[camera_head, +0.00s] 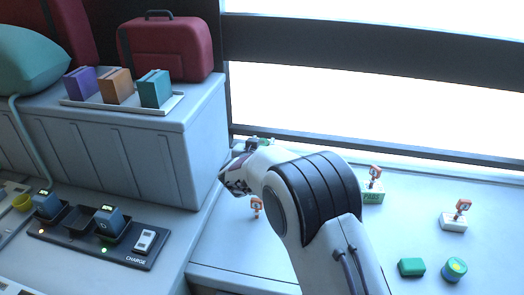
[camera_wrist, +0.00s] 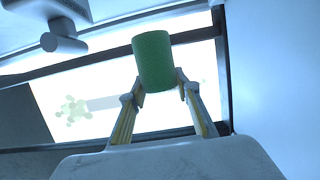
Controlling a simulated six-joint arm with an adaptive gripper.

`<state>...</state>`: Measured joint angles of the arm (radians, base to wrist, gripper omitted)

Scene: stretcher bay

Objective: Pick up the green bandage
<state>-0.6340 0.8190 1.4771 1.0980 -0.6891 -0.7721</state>
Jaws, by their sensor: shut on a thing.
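The green bandage (camera_wrist: 154,60) is a plain green roll, seen upright in the wrist view. My gripper (camera_wrist: 161,90) is shut on it, with one finger at each side of its lower part. In the head view, my arm's wrist covers most of the gripper (camera_head: 252,144), and only small dark and green bits show past it. The bandage cannot be made out clearly there.
A green block (camera_head: 411,267) and a round green-yellow roll (camera_head: 455,269) lie on the right counter. A charger strip (camera_head: 100,236) is at left. A tray (camera_head: 122,105) of coloured packs and a red case (camera_head: 165,48) sit on the raised cabinet.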

